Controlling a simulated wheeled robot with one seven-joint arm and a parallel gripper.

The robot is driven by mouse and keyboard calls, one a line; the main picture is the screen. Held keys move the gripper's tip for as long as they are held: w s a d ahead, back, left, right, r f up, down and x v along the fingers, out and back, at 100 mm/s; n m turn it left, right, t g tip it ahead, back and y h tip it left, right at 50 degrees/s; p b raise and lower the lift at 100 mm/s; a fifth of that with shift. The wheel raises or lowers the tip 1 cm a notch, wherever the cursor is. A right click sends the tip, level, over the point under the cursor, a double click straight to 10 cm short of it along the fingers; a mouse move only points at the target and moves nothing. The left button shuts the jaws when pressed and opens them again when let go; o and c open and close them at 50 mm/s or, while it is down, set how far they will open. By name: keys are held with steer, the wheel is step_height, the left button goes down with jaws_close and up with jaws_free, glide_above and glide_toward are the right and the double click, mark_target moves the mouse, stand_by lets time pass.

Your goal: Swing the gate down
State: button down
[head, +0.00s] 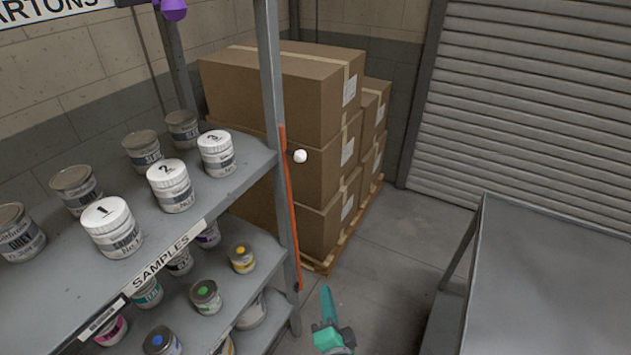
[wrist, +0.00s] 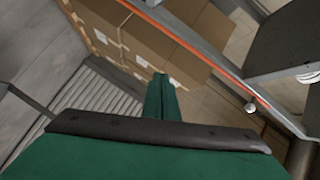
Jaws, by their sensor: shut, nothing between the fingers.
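The gate looks to be the thin orange-red bar (head: 291,215) standing upright along the rack's front right post. A round white knob (head: 300,156) sits near its top, and its lower end is by a dark spot that may be a pivot. The bar (wrist: 190,47) also crosses the wrist view diagonally, with the knob (wrist: 250,107) to the right. My green gripper (head: 326,295) is low, right of the bar's lower end, apart from it. Its fingers (wrist: 163,82) are shut together and empty, pointing toward the cartons.
The rack (head: 258,162) holds several paint cans and numbered white jars (head: 108,227). Stacked cartons (head: 285,95) stand on a pallet behind the post. A grey table (head: 560,270) is at right, a roller shutter (head: 530,90) behind. Bare floor (head: 395,235) lies between.

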steer(key=w+d+r+m+t+y, duration=0.1)
steer(key=w+d+r+y, duration=0.2)
steer(key=w+r, duration=0.85)
step_height(320, 180, up, 18)
steer(key=w+d+g+y, duration=0.1)
steer(key=d+y, duration=0.2)
steer(key=y, duration=0.1)
steer(key=shift+w+n, duration=0.4)
steer(key=shift+f, duration=0.1)
steer(key=x, duration=1)
steer(key=shift+s+a, duration=1.45)
steer(key=shift+a, duration=0.1)
